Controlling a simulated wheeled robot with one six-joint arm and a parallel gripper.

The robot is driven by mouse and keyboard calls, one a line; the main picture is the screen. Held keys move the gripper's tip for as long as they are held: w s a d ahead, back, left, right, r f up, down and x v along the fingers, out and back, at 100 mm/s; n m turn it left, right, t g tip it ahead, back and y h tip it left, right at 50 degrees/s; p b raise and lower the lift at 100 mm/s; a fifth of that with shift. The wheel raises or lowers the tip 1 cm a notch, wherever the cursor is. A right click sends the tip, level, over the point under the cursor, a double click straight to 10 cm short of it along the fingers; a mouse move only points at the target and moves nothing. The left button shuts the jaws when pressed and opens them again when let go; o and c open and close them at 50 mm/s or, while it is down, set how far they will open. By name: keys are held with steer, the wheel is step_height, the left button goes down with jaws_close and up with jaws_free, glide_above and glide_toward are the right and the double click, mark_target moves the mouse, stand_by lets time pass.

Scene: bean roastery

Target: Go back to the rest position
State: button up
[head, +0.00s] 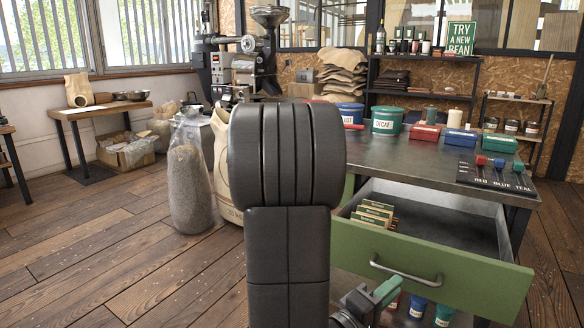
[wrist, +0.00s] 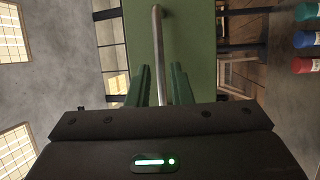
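My gripper (head: 384,291) is low at the front of the open green drawer (head: 452,268), and much of it is hidden behind my dark arm in the head view. In the wrist view my gripper (wrist: 161,72) has its two green fingers apart, with nothing clamped between them. The drawer's metal bar handle (head: 402,271) also shows in the wrist view (wrist: 158,45), lined up with the gap between the fingers. Space shows on both sides of the bar. I cannot tell how far the bar reaches between the fingers.
The drawer sticks out from the dark worktop (head: 400,160) and holds several packets (head: 373,212). Capped containers (head: 418,306) stand below it. A clear bag of beans (head: 187,185) and a sack (head: 222,165) stand left of my arm. The wooden floor (head: 110,255) at left is free.

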mark_target(407, 275)
steer(key=x, duration=0.5)
steer(key=shift+w+d+p, duration=0.15)
steer(key=shift+d+p, duration=0.1)
steer(key=shift+p, duration=0.1)
steer(key=shift+w, duration=0.15)
